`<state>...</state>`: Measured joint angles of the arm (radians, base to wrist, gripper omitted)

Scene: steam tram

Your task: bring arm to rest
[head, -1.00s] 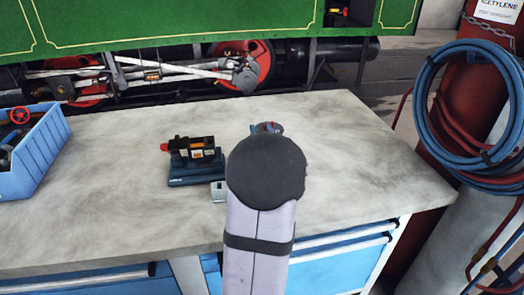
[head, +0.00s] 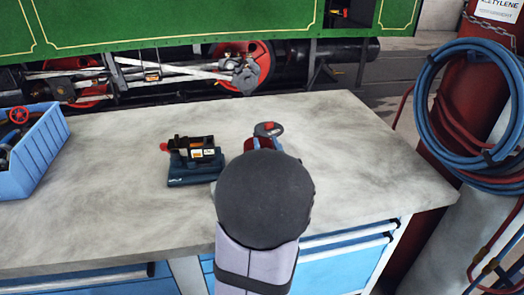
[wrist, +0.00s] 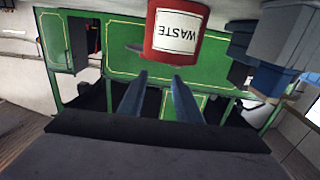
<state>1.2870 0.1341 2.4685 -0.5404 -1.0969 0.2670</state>
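My gripper (wrist: 160,78) shows in the wrist view with its two fingers apart and nothing between them. A red can with a white "WASTE" label (wrist: 177,32) hangs upside down at the top of the wrist view, beyond the fingertips. In the head view a red can with a grey lid (head: 267,130) stands on the workbench (head: 370,150), partly hidden behind my arm.
A blue vise (head: 196,163) stands on the bench left of my arm. A blue bin (head: 36,150) sits at the far left. The green tram (head: 180,22) is behind the bench; a red cylinder with hoses (head: 470,110) is at right. The bench's right side is clear.

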